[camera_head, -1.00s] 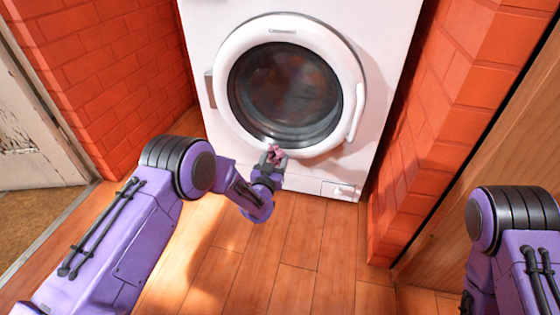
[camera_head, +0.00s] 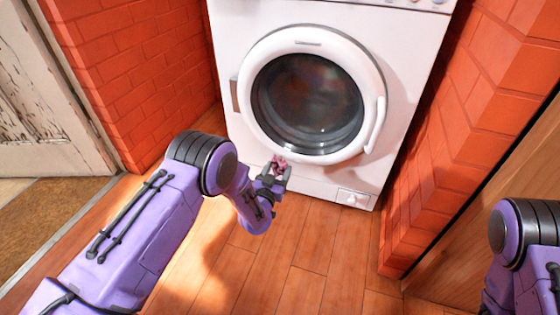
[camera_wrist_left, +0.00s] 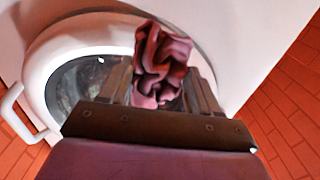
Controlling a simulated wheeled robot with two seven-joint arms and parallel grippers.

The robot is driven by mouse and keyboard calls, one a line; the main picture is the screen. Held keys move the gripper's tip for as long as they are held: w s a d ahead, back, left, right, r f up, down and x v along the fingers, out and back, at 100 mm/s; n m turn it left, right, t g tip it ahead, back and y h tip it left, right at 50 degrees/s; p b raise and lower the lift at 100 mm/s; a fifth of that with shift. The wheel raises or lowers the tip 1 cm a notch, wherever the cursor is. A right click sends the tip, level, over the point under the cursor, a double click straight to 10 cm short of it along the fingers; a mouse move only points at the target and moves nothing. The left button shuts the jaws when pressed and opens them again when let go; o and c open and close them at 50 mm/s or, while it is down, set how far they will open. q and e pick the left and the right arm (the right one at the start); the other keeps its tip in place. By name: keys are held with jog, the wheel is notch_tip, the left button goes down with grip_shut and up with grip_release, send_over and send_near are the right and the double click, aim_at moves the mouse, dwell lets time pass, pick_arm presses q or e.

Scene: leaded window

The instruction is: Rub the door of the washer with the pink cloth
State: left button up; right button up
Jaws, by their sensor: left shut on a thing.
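The white washer (camera_head: 235,137) stands against the back, with its round door (camera_head: 262,52) shut: a white ring around dark glass. My left gripper (camera_head: 275,172) is shut on the crumpled pink cloth (camera_head: 280,163), just in front of the lower left part of the door ring. In the left wrist view the cloth (camera_wrist_left: 160,62) bunches up between the fingers, with the door ring (camera_wrist_left: 45,50) behind it. I cannot tell whether the cloth touches the door. Of my right arm only an upper part shows at the right edge; its gripper is out of view.
Red brick walls (camera_head: 140,70) flank the washer closely on both sides. A worn white door (camera_head: 45,100) and a brown mat (camera_head: 60,215) are at the left. A wooden panel (camera_head: 490,200) is at the right. The plank floor (camera_head: 300,260) in front is clear.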

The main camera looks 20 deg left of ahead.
pick_arm(q)
jog(key=shift+s+r+p, duration=0.1)
jog(key=shift+s+p, duration=0.25)
jog(key=shift+s, duration=0.7)
jog(key=shift+s+p, duration=0.35)
jog(key=shift+s, duration=0.05)
jog(key=shift+s+p, duration=0.5)
jog(key=shift+s, duration=0.35)
jog(key=shift+s+a, duration=0.1)
jog(key=shift+s, duration=0.15)
